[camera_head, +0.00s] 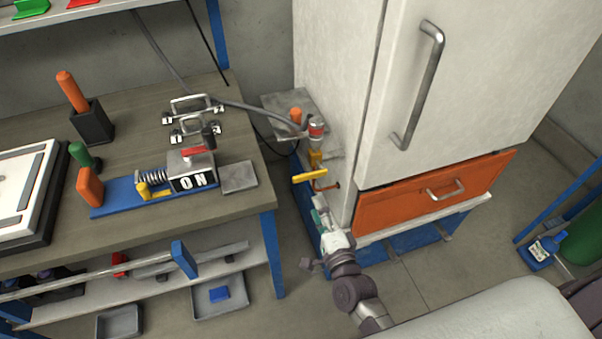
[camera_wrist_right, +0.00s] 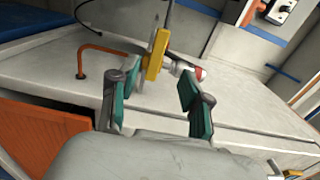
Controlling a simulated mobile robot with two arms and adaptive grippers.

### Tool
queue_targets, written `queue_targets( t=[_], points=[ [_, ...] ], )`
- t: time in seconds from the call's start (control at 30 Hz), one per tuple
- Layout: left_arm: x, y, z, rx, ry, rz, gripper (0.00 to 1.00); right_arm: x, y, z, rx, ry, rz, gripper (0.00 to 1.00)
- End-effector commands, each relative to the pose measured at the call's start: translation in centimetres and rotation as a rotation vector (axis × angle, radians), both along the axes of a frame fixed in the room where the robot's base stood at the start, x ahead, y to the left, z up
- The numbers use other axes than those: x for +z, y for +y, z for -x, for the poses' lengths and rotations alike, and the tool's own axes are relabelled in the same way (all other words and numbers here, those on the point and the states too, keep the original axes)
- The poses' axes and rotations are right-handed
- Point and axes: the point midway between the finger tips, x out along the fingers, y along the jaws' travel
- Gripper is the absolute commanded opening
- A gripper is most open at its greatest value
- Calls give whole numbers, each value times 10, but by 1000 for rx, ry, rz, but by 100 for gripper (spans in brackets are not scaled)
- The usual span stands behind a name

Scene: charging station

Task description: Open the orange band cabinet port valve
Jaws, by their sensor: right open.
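The white cabinet (camera_head: 335,70) has an orange band (camera_head: 430,195) along its lower front. Its port valve has a yellow lever handle (camera_head: 310,175) on the cabinet's left side, beside a red and silver fitting (camera_head: 316,128). In the right wrist view the yellow handle (camera_wrist_right: 157,54) is just beyond the fingertips, nearer the left finger, with the fitting (camera_wrist_right: 190,69) behind it. My right gripper (camera_head: 321,207) is below the handle in the head view. In the wrist view the right gripper (camera_wrist_right: 156,90) has teal-padded fingers spread apart with nothing held. I cannot tell whether a finger touches the handle.
An orange bent pipe (camera_wrist_right: 100,50) stands out from the cabinet side near the left finger. A grey hose (camera_head: 255,106) runs from the fitting toward the workbench (camera_head: 130,225). The workbench edge is left of my right arm. The floor (camera_head: 425,270) before the cabinet is mostly clear.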

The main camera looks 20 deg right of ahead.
Motion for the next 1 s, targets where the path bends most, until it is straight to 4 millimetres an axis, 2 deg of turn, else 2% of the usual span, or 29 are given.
queue_targets(
  t=[0.03,0.2,0.4,0.5,0.7,0.97,1.0],
  points=[
    [1,-3,4,1,6,4,40,3,1,-12,0,-4,0,48],
    [3,-8,7,-1,9,9,40,2,2,-50,0,-2,3,48],
    [5,-8,-7,-2,-10,9,40,1,3,-87,0,0,2,48],
    [6,-7,-13,-2,-20,9,40,0,4,-99,1,0,3,48],
    [6,-5,-14,-2,-21,8,40,0,4,-111,1,2,4,48],
    [5,-3,-9,0,-13,4,40,0,4,-111,1,2,4,48],
    [5,-3,-8,0,-12,4,40,0,4,-111,1,2,3,41]
  ],
)
